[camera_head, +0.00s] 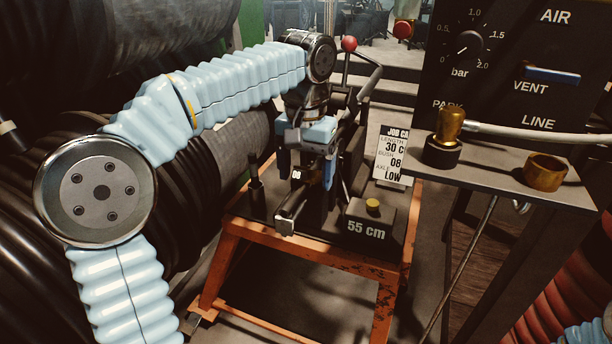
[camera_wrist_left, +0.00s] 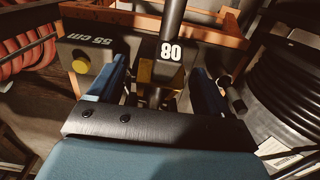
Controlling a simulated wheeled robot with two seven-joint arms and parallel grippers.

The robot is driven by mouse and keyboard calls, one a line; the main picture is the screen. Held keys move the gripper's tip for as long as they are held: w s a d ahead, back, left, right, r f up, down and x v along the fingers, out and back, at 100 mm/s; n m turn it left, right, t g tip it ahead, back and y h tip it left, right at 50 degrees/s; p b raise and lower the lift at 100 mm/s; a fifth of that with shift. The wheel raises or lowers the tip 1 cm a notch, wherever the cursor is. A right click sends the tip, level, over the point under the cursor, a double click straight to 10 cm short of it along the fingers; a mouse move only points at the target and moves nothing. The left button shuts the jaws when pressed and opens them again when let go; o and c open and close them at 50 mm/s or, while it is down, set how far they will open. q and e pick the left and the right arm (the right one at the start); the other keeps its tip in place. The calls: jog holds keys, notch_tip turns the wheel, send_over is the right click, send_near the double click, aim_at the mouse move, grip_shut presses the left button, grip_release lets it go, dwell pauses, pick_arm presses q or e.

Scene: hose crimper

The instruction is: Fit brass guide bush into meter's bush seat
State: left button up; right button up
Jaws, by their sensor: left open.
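My left gripper (camera_head: 314,160) hangs pointing down over the dark plate of the orange stand. Its two blue fingers are apart; the wrist view shows the open jaws (camera_wrist_left: 155,85) too. A dark part with a white "08" tag (camera_head: 296,174) lies between or just beyond the fingers; in the wrist view the "08" (camera_wrist_left: 171,51) shows between them. I cannot tell whether it touches a finger. A brass ring (camera_head: 545,170) sits on the grey shelf at right. I cannot tell for sure which part is the guide bush or the meter's seat. My right gripper is out of view.
A block marked "55 cm" (camera_head: 370,228) with a yellow knob stands on the plate's right. A job card (camera_head: 392,155) is behind it. A brass fitting with a hose (camera_head: 450,125) stands on the shelf (camera_head: 497,165) under the air panel (camera_head: 520,70). Black hose coils crowd the left.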

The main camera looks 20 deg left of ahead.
pick_arm(q)
jog(key=c, duration=1.3)
